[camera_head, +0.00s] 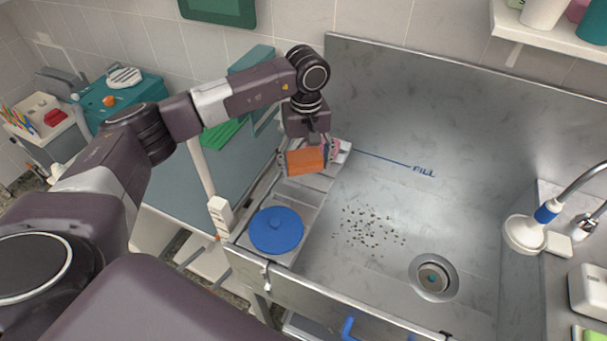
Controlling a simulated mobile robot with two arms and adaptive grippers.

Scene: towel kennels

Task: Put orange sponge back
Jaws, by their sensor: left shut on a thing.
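The orange sponge (305,160) is a block held in my left gripper (306,154), whose fingers are shut on it at both sides. The gripper points down over the left end of the steel sink, above a grey ledge (304,194). A pinkish item (334,147) shows just behind the sponge, partly hidden by the gripper. I cannot tell whether the sponge touches the ledge. My right gripper is not in view.
A round blue lid (276,231) sits on the ledge in front of the gripper. The sink basin (400,180) holds dark specks near a drain (433,278). A shower head (525,233) stands at the right. A teal table (180,170) lies left.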

